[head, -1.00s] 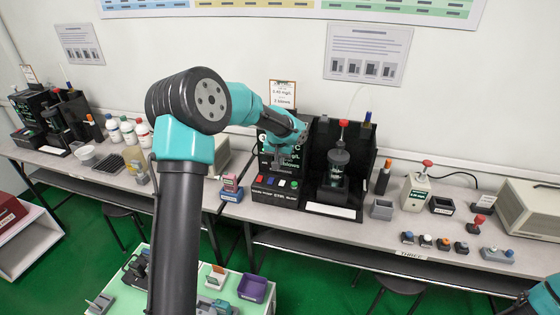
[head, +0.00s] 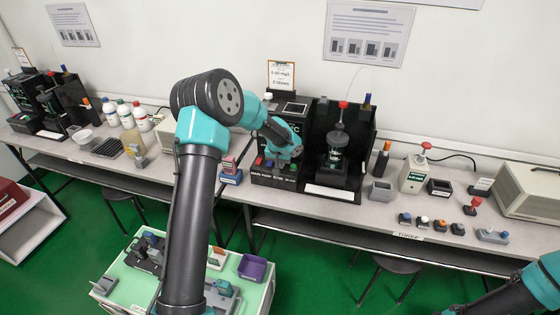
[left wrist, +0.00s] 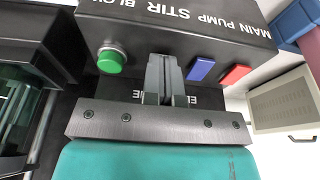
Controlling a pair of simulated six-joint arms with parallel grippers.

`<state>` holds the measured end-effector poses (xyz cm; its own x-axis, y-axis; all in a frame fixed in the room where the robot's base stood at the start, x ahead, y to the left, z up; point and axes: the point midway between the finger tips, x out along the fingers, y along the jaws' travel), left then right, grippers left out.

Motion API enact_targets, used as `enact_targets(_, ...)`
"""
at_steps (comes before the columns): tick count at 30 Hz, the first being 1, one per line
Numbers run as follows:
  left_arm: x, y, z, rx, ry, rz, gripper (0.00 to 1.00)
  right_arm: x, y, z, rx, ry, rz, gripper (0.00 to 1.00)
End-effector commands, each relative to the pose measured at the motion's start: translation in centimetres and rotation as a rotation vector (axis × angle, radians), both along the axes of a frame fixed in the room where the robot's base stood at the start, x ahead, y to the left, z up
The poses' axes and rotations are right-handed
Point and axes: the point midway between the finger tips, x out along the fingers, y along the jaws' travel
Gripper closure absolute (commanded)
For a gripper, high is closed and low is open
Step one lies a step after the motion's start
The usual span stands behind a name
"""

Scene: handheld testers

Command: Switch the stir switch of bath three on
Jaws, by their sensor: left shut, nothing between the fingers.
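The black tester (head: 290,122) stands on the bench with a switch panel at its front. In the left wrist view the panel carries the words MAIN, PUMP, STIR and BLOW, the last cut off. A red switch (left wrist: 236,75), a blue switch (left wrist: 201,68) and a round green button (left wrist: 111,60) show there. My left gripper (left wrist: 164,62) is shut and empty, its tips at the panel by the word STIR, between the blue switch and green button. The stir switch is hidden behind the fingers; contact and its setting cannot be told. My left gripper (head: 284,161) also covers part of the panel in the head view.
A THREE label (head: 408,237) is on the bench edge. A black stand with a vessel (head: 337,150) adjoins the tester on the right. Small coloured parts (head: 438,224) lie farther right. A green-topped cart (head: 135,281) stands in front. My right arm shows at lower right.

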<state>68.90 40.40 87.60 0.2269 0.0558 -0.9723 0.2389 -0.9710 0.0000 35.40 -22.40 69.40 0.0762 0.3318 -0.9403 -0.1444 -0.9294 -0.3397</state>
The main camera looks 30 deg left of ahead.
Motion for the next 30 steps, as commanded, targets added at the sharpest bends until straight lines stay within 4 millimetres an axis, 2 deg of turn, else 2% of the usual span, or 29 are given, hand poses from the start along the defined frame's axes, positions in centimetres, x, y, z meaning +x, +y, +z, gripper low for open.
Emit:
enact_targets(5,0.0,0.0,-0.1,0.000,0.000,0.000,1.00,0.0,0.0,0.0,0.000,0.000,0.000,0.57)
enact_targets(8,-0.3,-0.1,-0.9,0.000,0.001,-0.002,1.00,0.0,0.0,0.0,0.000,0.000,0.000,0.57)
enact_targets(30,1.1,0.3,0.2,0.000,-0.001,0.000,1.00,0.0,0.0,0.0,0.000,0.000,0.000,0.57)
